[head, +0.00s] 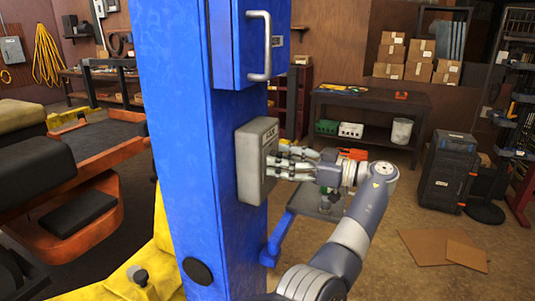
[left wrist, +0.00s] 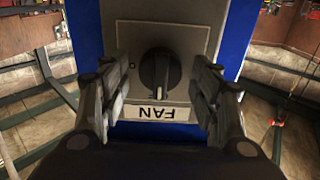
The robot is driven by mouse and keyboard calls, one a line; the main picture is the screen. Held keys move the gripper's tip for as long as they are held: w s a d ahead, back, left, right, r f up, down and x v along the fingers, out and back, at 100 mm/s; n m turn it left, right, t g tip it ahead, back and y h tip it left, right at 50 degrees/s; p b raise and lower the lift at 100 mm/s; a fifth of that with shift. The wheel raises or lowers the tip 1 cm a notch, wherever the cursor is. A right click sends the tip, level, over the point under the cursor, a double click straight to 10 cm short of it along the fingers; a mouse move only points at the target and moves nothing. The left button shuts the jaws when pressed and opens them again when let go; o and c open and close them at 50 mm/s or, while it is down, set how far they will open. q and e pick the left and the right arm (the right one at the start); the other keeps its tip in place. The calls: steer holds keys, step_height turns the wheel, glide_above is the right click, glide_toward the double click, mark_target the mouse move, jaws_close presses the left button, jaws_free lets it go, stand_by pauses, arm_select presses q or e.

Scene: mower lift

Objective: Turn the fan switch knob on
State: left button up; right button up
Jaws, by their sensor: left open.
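The grey fan switch box (head: 252,150) is fixed to the side of a blue post (head: 190,150). In the left wrist view the round black knob (left wrist: 160,72) sits on the box's grey face, above a white FAN label (left wrist: 157,113) that reads upside down. The knob's ridge stands about upright in that picture. My left gripper (head: 277,164) is open, with its fingertips close to the box face. In the left wrist view the gripper (left wrist: 163,85) has one finger on each side of the knob, with gaps on both sides. The knob is hidden in the head view. My right gripper is not in view.
A blue cabinet with a grey handle (head: 258,45) is above the switch box. A blue bracket (head: 285,235) juts out low on the post. A workbench (head: 370,108), a black wheeled case (head: 447,170) and flat cardboard (head: 440,247) lie farther back right. Open floor lies between.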

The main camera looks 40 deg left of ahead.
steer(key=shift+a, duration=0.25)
arm_select(q)
steer(key=shift+d, duration=0.15)
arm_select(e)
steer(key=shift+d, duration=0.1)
arm_select(q)
steer(key=shift+r, duration=0.1)
steer(key=shift+c, duration=0.4)
steer(key=c, duration=0.9)
steer(key=shift+c, duration=0.2)
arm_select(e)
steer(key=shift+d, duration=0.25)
